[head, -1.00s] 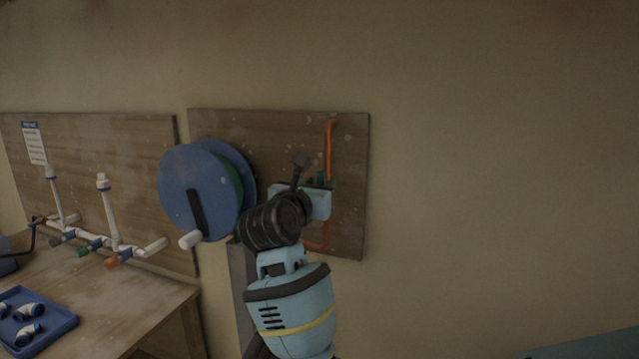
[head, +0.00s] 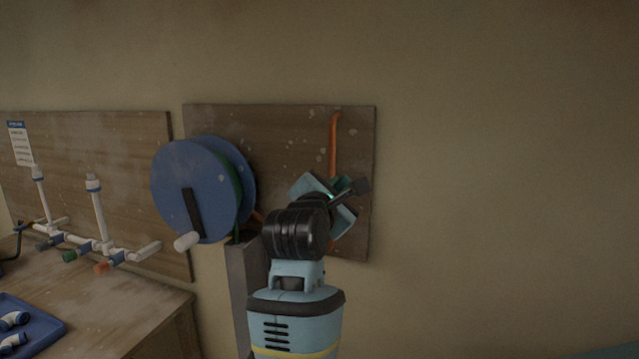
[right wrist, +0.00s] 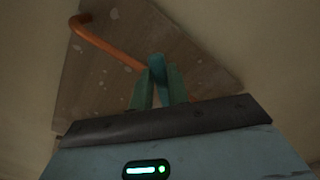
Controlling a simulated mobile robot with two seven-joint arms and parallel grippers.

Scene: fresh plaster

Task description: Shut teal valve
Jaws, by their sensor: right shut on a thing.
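The teal valve handle (right wrist: 157,66) shows in the right wrist view between the fingers of my right gripper (right wrist: 158,90), which is shut on it. The valve sits on an orange pipe (right wrist: 110,42), in front of a wooden wall board. In the head view my right gripper (head: 341,184) is in front of that board, tilted over. Its body and wrist hide most of the valve there, so the handle's exact angle is hard to tell. My left gripper is not in view.
A blue hose reel (head: 195,190) with a white crank knob stands just left of my right wrist. The orange pipe (head: 334,145) runs up the board (head: 285,125). Farther left are white pipes (head: 98,212) with coloured handles and a workbench (head: 110,300) with a blue tray (head: 40,325). Bare wall lies right.

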